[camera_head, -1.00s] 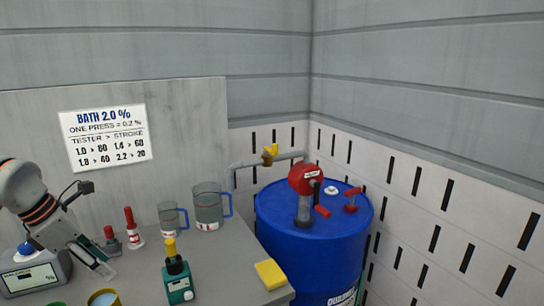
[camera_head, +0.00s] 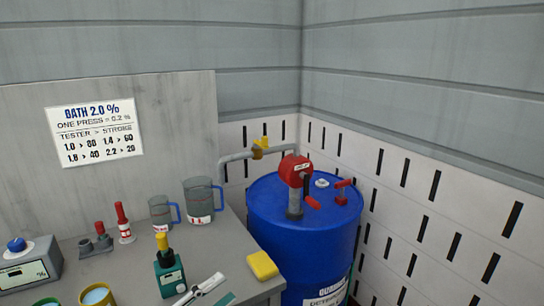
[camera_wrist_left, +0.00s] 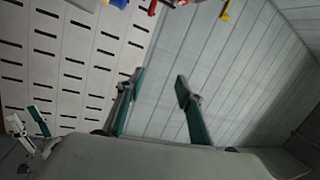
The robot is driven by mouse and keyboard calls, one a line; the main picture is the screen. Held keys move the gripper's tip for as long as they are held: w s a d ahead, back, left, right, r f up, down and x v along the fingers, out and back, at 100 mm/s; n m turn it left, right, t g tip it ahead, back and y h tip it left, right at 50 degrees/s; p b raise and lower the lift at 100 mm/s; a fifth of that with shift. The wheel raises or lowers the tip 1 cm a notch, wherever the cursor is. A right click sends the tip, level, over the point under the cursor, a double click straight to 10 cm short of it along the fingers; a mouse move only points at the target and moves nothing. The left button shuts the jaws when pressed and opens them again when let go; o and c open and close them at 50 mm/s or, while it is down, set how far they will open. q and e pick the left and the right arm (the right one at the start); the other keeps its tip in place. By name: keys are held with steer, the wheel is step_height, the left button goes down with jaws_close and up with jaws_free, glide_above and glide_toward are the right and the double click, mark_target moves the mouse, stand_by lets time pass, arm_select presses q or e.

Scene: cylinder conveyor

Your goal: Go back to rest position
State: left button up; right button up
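My left gripper (camera_head: 227,286) shows at the bottom edge of the head view, partly cut off, in front of the table beside the teal bottle. In the left wrist view its two teal-padded fingers (camera_wrist_left: 159,76) stand wide apart with nothing between them. My right gripper (camera_wrist_left: 24,113) shows small at the left edge of the left wrist view. Its fingers are apart and hold nothing visible. It does not clearly show in the head view.
On the grey table (camera_head: 215,245) stand a tester (camera_head: 30,268) with a blue button, jugs (camera_head: 198,205), a teal pump bottle (camera_head: 170,277), a yellow sponge (camera_head: 262,265) and a yellow cup (camera_head: 97,296). A blue drum (camera_head: 300,250) with a red pump stands right.

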arm_select(q)
steer(key=a+f+n+t+y, duration=0.35)
steer(key=f+n+y, duration=0.35)
steer(key=f+n, duration=0.35)
steer(key=s+a+f+n+g+y, duration=0.2)
steer(key=s+f+n, duration=0.3)
steer(key=f, duration=0.5)
steer(key=s+a+f+n+g+y, duration=0.3)
steer(key=s+f+n, duration=0.3)
steer(key=s+f, duration=0.3)
steer(key=shift+s+f+y, duration=0.4)
steer(key=shift+s+y, duration=0.3)
steer(key=shift+s, duration=0.1)
arm_select(e)
steer(key=shift+s+a+f, duration=0.15)
steer(key=shift+s+f, duration=0.25)
steer(key=shift+f, duration=0.15)
steer(key=shift+s+a+f, duration=0.1)
steer(key=shift+s+f, duration=0.25)
steer(key=shift+f, duration=0.2)
arm_select(q)
steer(key=shift+a+g, duration=0.1)
steer(key=shift+g, duration=0.15)
arm_select(e)
steer(key=shift+g, duration=0.3)
